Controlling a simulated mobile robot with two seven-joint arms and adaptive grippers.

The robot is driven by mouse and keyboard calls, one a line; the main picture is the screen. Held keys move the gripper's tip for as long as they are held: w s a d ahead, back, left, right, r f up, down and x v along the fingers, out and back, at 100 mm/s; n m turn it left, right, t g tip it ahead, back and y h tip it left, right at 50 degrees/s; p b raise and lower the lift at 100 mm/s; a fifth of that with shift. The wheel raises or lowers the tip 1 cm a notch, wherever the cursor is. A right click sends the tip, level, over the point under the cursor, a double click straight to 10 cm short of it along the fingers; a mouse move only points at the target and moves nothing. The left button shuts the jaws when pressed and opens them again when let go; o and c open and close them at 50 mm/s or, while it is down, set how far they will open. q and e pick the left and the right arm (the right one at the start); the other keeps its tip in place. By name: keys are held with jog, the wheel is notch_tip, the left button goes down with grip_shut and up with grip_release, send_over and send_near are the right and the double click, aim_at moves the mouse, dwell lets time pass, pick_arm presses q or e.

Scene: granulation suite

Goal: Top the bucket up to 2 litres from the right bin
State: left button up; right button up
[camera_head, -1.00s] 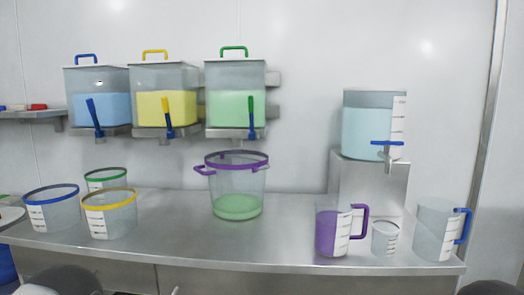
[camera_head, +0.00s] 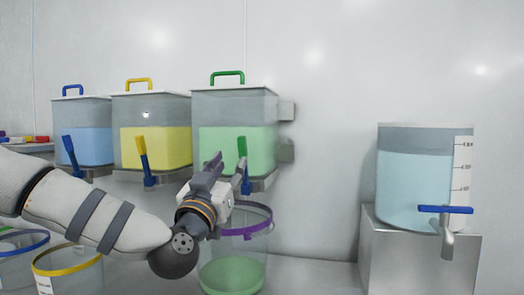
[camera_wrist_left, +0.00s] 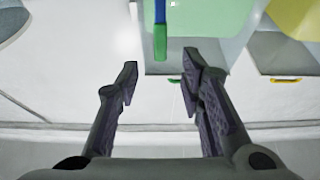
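The right bin (camera_head: 228,112) is clear, has a green top handle and holds green liquid. Its tap lever (camera_head: 242,148) has a green grip and stands upright. The bucket (camera_head: 235,252), with a purple rim, stands below this bin and holds a shallow layer of green liquid. My arm hides part of its rim and left side. My left gripper (camera_head: 228,172) is at the tap, its fingers spread near the lever. In the left wrist view the open, empty fingers (camera_wrist_left: 160,78) point towards the lever (camera_wrist_left: 160,30), which lies beyond the tips. My right gripper is out of view.
A yellow bin (camera_head: 152,120) and a blue bin (camera_head: 84,128) hang to the left, each with its own lever. A water tank (camera_head: 412,180) with a blue tap stands on a metal block (camera_head: 415,255) at right. Yellow-rimmed (camera_head: 70,270) and blue-rimmed containers sit lower left.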

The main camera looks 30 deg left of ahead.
aim_at(241, 148)
pick_arm(q)
jog(key=x, duration=1)
jog(key=shift+w, duration=0.15)
jog(key=shift+f, duration=0.1)
grip_shut()
